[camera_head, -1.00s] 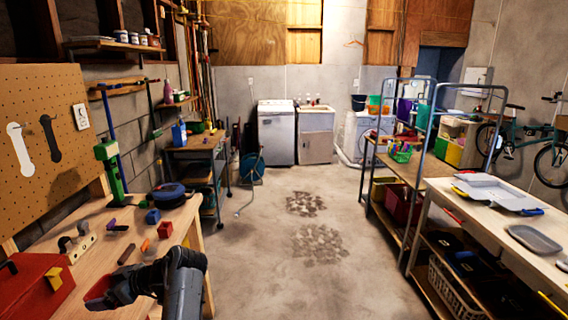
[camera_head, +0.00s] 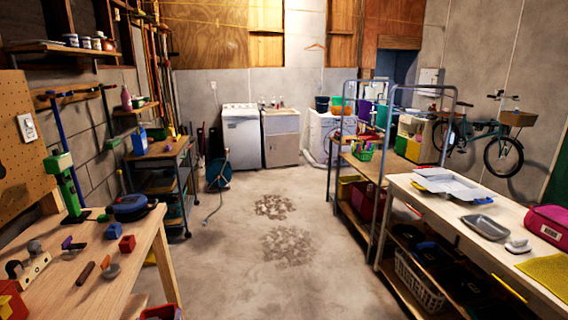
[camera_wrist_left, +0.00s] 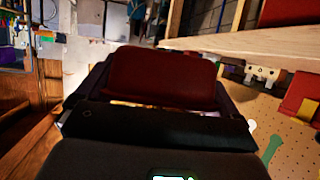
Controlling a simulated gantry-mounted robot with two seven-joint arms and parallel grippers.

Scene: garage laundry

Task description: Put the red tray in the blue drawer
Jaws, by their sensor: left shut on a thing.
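My left gripper (camera_wrist_left: 160,92) is shut on the red tray (camera_wrist_left: 160,72), whose dark red face fills the space between the fingers in the left wrist view. In the head view, only a bit of the red tray (camera_head: 160,313) shows at the bottom edge, beside the near end of the left workbench. My left gripper is below that picture. I cannot make out a blue drawer in either view. My right gripper is not in view.
The wooden workbench (camera_head: 90,268) at left holds tools, small blocks and a red toolbox (camera_head: 12,303). A cart (camera_head: 160,152) stands beyond it. The concrete floor (camera_head: 235,240) in the middle is clear. A white-topped table (camera_head: 468,226) and shelf rack (camera_head: 350,165) line the right.

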